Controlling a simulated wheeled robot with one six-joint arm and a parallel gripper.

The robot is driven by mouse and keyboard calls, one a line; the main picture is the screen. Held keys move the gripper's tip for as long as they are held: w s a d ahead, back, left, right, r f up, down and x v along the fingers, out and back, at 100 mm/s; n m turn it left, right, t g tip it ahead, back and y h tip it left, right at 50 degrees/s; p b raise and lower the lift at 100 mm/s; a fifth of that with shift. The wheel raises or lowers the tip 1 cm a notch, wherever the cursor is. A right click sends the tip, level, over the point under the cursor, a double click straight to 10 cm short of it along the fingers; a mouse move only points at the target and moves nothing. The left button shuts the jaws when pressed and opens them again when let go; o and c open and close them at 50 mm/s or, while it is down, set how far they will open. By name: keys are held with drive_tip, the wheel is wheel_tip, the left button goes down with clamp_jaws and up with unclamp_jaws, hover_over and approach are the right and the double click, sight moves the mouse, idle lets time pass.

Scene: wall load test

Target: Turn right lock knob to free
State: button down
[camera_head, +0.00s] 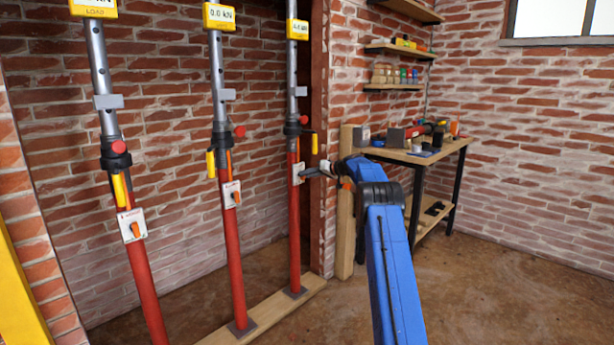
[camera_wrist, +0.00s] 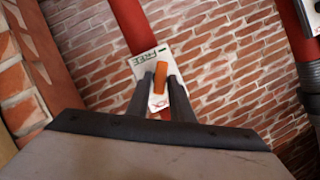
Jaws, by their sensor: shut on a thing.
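The right lock knob is an orange bar (camera_wrist: 160,78) on a white plate (camera_wrist: 154,62) fixed to the right red prop (camera_wrist: 130,22). Green "FREE" lettering and an arrow show above the knob; red marks lower on the plate are mostly hidden by my fingers. The knob's long axis runs nearly up and down in the wrist view. My gripper (camera_wrist: 160,88) has its two dark fingers on either side of the knob, shut on it. In the head view my gripper (camera_head: 306,173) reaches the plate (camera_head: 297,176) on the right prop (camera_head: 294,225), hiding the knob.
Middle (camera_head: 232,255) and left (camera_head: 147,295) props stand to the left, each with an orange knob on a white plate and a yellow handle. A wooden post (camera_head: 346,220) and workbench (camera_head: 425,157) stand right. Floor at right is clear.

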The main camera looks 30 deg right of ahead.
drive_tip(key=m+y, duration=0.1)
drive_tip(key=m, duration=0.2)
drive_tip(key=m+t+y, duration=0.1)
drive_tip(key=m+y, duration=0.1)
drive_tip(key=m, duration=0.1)
drive_tip(key=f+m+y, duration=0.1)
drive_tip(key=m, duration=0.2)
drive_tip(key=shift+w+d+f, duration=0.1)
drive_tip(key=shift+d, duration=0.25)
idle(0.4)
drive_tip(key=c, duration=1.7)
unclamp_jaws()
drive_tip(key=v, duration=1.1)
drive_tip(key=f+v, duration=0.1)
drive_tip(key=v, duration=0.5)
drive_tip(key=shift+d, duration=0.25)
